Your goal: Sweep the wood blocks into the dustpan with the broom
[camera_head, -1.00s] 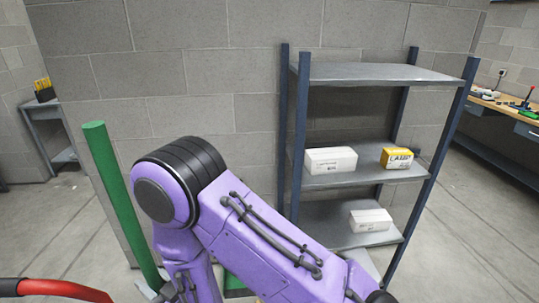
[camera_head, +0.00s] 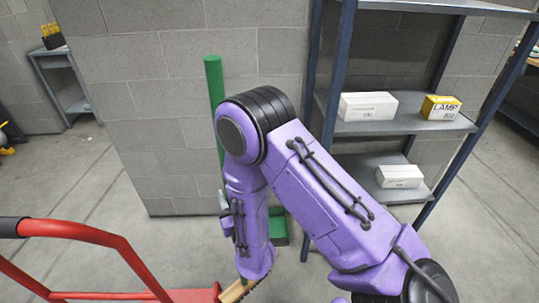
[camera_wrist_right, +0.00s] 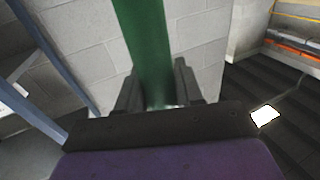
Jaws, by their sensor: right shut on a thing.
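The broom's green handle (camera_head: 214,105) stands nearly upright in the head view, with its lower part mostly behind my purple right arm. A tan wooden piece with dark bristles, which looks like the broom head (camera_head: 233,291), shows at the bottom edge. My right gripper (camera_wrist_right: 157,82) is shut on the green handle (camera_wrist_right: 146,35) in the right wrist view. A dark green object (camera_head: 280,236) on the floor behind my arm may be the dustpan; it is mostly hidden. I see no wood blocks. My left gripper is not in view.
A red tubular frame (camera_head: 100,236) with a black grip stands at lower left. A metal shelf (camera_head: 405,127) with white and yellow boxes stands at right, close to my arm. A grey block wall (camera_head: 150,110) is behind the broom. Floor (camera_head: 85,180) is clear at left.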

